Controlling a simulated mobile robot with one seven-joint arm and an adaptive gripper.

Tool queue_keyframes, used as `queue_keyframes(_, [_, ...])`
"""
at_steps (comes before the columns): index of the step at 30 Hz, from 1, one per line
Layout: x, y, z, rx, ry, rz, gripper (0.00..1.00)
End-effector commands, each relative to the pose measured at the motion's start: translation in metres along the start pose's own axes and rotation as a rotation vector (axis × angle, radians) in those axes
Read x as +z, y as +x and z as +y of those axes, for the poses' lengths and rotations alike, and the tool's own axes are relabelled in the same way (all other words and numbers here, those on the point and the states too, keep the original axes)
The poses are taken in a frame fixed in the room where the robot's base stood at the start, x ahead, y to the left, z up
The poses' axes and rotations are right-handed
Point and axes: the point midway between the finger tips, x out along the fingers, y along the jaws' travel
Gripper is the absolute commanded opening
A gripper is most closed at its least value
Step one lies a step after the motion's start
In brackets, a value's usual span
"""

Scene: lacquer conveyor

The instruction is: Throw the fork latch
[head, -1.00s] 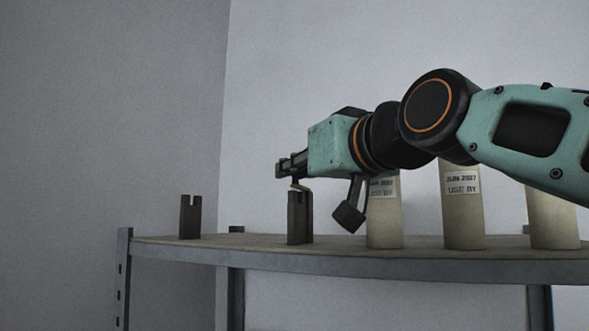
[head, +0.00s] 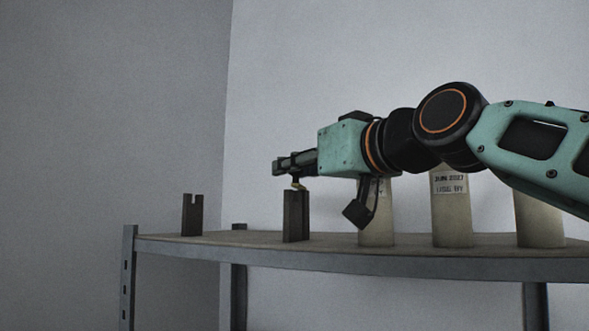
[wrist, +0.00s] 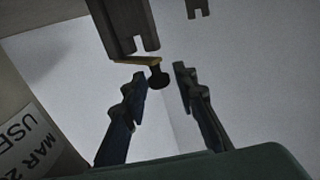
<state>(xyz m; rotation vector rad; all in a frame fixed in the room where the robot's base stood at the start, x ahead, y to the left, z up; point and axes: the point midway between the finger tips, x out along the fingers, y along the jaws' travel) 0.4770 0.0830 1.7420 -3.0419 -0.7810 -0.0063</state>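The fork latch shows as a dark post (head: 296,215) with a short yellow arm (head: 299,187) at its top. In the wrist view the yellow arm (wrist: 136,60) ends in a dark round knob (wrist: 158,79). A separate dark post with a forked, notched top (head: 192,214) stands to the left on the shelf; its notched end also shows in the wrist view (wrist: 197,8). My gripper (head: 281,165) is above the latch post. In the wrist view its two fingers are apart, with the knob appearing between the fingertips (wrist: 159,75). Contact with the knob cannot be told.
The posts stand on a metal-edged shelf (head: 320,261). Several pale cylinders with labels (head: 452,215) stand to the right, partly behind my arm. Walls are behind. The shelf between the two posts is clear.

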Motion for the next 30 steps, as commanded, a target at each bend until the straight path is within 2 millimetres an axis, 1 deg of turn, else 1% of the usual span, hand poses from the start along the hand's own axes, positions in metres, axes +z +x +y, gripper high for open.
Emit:
queue_keyframes(8, [0.001, 0.0, 0.0, 0.0, 0.0, -0.003, 0.32])
queue_keyframes(12, [0.001, -0.008, 0.001, 0.0, 0.001, -0.003, 0.32])
queue_keyframes(14, [0.001, -0.016, 0.001, 0.001, 0.002, -0.002, 0.32])
queue_keyframes(17, [0.0, -0.035, 0.002, 0.002, 0.002, 0.001, 0.32])
queue_keyframes(21, [0.0, -0.067, 0.001, 0.002, 0.001, 0.001, 0.32])
queue_keyframes(24, [0.0, -0.086, 0.001, 0.002, 0.001, 0.0, 0.32])
queue_keyframes(27, [0.0, -0.102, 0.0, 0.001, 0.0, 0.0, 0.32])
queue_keyframes(30, [0.0, -0.113, 0.0, 0.001, 0.001, -0.001, 0.32])
